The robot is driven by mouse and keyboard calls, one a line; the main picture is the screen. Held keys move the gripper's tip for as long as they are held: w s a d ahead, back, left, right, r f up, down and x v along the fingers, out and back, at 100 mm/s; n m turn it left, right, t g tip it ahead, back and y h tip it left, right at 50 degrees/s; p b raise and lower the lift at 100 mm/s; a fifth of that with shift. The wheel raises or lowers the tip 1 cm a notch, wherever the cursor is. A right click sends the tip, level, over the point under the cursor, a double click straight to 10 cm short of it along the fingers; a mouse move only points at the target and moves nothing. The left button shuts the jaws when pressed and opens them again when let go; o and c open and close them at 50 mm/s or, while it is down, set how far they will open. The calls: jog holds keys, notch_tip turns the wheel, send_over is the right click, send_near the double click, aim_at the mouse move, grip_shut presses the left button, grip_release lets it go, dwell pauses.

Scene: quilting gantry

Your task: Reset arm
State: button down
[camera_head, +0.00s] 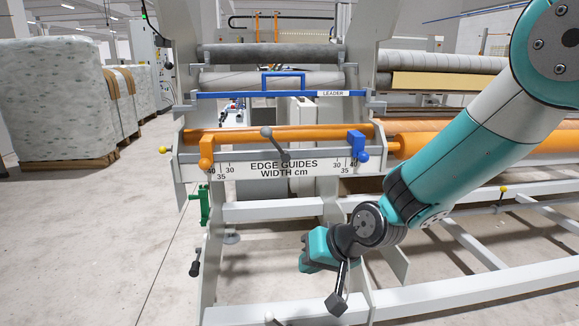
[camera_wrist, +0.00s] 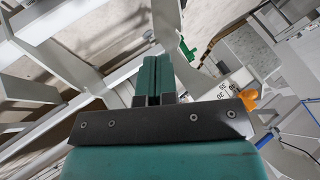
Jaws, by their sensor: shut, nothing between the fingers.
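My arm (camera_head: 460,150) reaches down from the upper right in the head view, in front of the quilting gantry's right side. Its teal end hangs low, below the edge guide bar and near the frame's lower rails; the fingertips are hard to make out there. In the wrist view my gripper (camera_wrist: 150,65) shows its two green fingers side by side, shut with nothing between them. The fingers appear apart from the frame around them.
A blue leader bar (camera_head: 230,95) crosses above the roller. A green clamp (camera_head: 204,205) sits on the left upright; it also shows in the wrist view (camera_wrist: 187,50). White lower rails (camera_head: 470,290) run right. Wrapped rolls (camera_head: 50,100) stand on pallets at left. Floor at lower left is clear.

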jog(key=s+d+r+n+g+h, duration=0.15)
jog(key=s+d+r, duration=0.25)
jog(key=s, duration=0.4)
jog(key=s+d+r+n+g, duration=0.2)
jog(key=s+d+r, duration=0.2)
jog(key=s, duration=0.5)
jog(key=s+d+r+n+g+h, duration=0.1)
jog(key=s+d+r+n, duration=0.15)
jog(key=s+r, duration=0.4)
notch_tip(320, 180, up, 34)
jog(key=s+p, duration=0.1)
jog(key=p, duration=3.5)
jog(key=shift+s+d+m+p, duration=0.2)
jog(key=shift+d+m+p, duration=0.15)
jog(key=shift+m+p, duration=0.05)
